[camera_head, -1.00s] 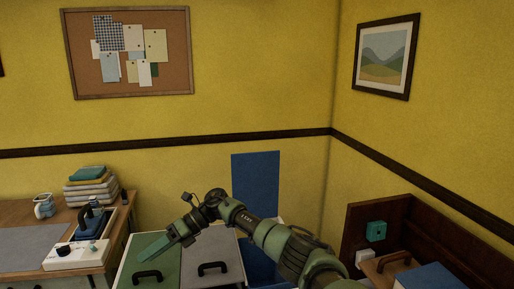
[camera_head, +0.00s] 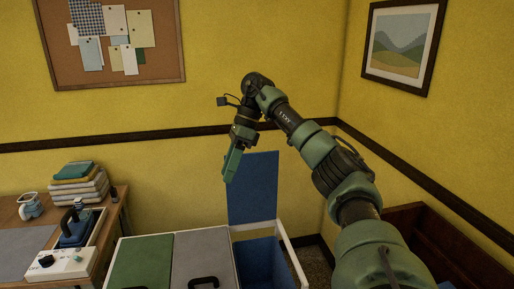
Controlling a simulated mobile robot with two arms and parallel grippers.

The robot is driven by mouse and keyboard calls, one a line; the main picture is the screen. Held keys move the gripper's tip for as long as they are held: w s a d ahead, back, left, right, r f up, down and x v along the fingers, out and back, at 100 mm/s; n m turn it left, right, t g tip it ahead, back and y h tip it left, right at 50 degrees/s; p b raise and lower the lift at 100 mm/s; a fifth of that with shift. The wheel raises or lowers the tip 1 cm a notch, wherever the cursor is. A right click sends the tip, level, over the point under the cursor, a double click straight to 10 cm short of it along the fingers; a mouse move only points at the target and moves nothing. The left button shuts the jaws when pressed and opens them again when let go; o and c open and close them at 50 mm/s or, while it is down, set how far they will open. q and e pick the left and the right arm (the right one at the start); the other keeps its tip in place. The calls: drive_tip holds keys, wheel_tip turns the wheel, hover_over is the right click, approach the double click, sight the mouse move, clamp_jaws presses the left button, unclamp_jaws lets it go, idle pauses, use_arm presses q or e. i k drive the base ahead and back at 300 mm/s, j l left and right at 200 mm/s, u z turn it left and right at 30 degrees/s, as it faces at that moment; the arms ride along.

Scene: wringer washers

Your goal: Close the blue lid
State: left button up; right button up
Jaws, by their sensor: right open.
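The blue lid (camera_head: 254,188) stands upright, open, at the back of the blue compartment (camera_head: 262,262), whose inside shows. Two shut lids lie to its left, a grey one (camera_head: 202,254) and a green one (camera_head: 140,263). My right gripper (camera_head: 229,178) points down, in front of the lid's left edge in the picture and above the grey lid. It looks empty, and I cannot tell if it touches the lid. My left gripper is out of view.
A brown wooden bin (camera_head: 428,232) stands at right.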

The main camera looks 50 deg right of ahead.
sight(252, 195)
drive_tip(key=i+l, duration=0.15)
drive_tip(key=l, duration=0.25)
drive_tip(key=i+l, duration=0.1)
drive_tip(key=l, duration=0.3)
drive_tip(key=i+l, duration=0.15)
drive_tip(key=l, duration=0.25)
drive_tip(key=i+l, duration=0.15)
drive_tip(key=l, duration=0.25)
drive_tip(key=i+l, duration=0.1)
drive_tip(key=l, duration=0.3)
